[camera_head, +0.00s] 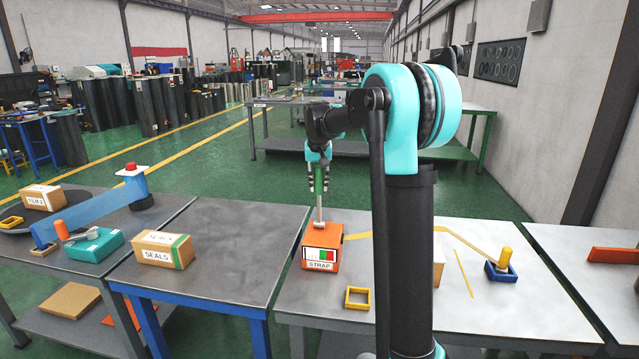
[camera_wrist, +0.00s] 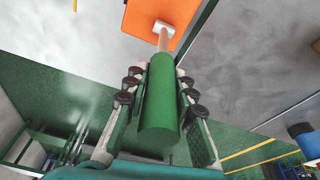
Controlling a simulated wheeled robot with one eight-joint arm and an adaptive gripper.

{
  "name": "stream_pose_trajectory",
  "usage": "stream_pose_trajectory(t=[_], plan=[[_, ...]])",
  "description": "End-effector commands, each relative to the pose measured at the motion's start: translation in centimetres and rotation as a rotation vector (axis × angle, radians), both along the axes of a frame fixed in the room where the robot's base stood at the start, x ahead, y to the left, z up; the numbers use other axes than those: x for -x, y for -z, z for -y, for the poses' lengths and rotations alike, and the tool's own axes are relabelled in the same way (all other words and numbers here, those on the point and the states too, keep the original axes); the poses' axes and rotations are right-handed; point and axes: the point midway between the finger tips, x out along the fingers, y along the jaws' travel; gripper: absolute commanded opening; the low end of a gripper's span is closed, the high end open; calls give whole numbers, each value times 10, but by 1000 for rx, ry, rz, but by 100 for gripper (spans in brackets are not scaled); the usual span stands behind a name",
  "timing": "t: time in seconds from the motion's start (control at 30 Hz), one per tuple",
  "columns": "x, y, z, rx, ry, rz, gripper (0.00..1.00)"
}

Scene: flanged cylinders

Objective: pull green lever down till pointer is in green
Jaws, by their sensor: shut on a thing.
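The orange STRAP box (camera_head: 312,263) stands on the grey table. Its front carries a small gauge (camera_head: 321,254) with white, green and red zones; the pointer is too small to read surely. A thin metal rod rises nearly upright from the box to the green lever handle (camera_head: 319,181). My gripper (camera_head: 319,190) is above the box with its fingers on both sides of the handle. In the wrist view my gripper (camera_wrist: 160,74) is shut on the green handle (camera_wrist: 158,110), and the orange box (camera_wrist: 172,14) shows beyond the rod.
A yellow square frame (camera_head: 357,298) lies in front of the box. A SEALS carton (camera_head: 163,250) stands on the left table, whose right part is clear.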

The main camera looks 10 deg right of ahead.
Motion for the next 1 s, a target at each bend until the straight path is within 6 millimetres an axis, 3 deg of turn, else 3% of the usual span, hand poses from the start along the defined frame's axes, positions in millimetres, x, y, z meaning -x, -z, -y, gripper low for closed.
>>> stream_pose_trajectory(t=[0.27,0.3,0.43,0.77,1.0], plan=[[1,0,0,0,-1,0,0],[1,0,0,0,0,0,29],[1,0,0,0,0,0,45],[1,-2,0,0,0,0,46],[8,-31,-2,0,-1,0,46]])
